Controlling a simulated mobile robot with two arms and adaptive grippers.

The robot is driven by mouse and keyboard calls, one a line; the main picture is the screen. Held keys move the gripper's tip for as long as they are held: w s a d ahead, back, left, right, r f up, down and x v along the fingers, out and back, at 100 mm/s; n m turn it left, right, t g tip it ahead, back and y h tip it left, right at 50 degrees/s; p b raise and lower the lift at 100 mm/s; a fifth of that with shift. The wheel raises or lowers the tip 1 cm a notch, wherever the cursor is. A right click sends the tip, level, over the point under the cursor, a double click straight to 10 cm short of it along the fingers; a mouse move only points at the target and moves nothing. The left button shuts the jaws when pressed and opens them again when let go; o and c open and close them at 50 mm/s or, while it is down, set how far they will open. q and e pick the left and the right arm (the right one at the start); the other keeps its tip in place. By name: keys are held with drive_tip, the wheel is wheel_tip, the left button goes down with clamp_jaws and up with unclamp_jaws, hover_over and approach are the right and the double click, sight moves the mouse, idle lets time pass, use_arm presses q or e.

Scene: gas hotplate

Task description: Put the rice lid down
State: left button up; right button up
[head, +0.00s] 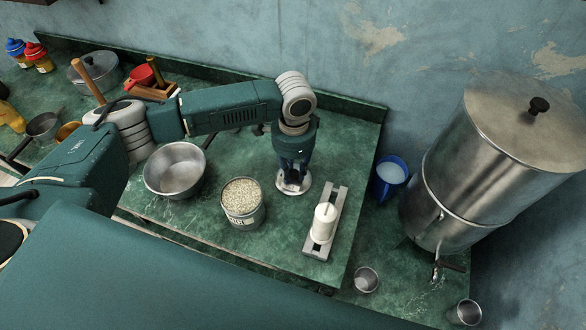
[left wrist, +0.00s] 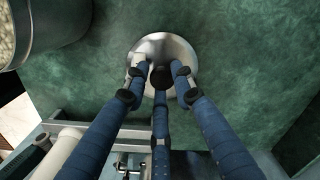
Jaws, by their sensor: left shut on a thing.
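The rice lid (head: 299,188) is a round, shiny metal disc with a dark knob, level at or just above the green counter; I cannot tell whether it touches. My left gripper (head: 291,178) points straight down and is shut on the lid's knob. In the left wrist view the lid (left wrist: 180,47) lies under my blue fingers (left wrist: 160,77), which close around the knob. The open rice tin (head: 243,220), full of pale grains, stands to the left of the lid. Its side also shows in the left wrist view (left wrist: 62,25). My right gripper is out of view.
A steel bowl (head: 174,188) stands left of the tin. A blue mug (head: 390,172) and a large steel water dispenser (head: 445,180) stand farther right. Bare counter lies behind the tin.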

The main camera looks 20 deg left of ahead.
sight(294, 174)
use_arm(q)
drive_tip(key=shift+f, duration=0.1)
drive_tip(key=o, duration=1)
wheel_tip(294, 174, up, 12)
drive_tip(key=shift+d+r+b, duration=0.1)
drive_tip(key=shift+b, duration=1.05)
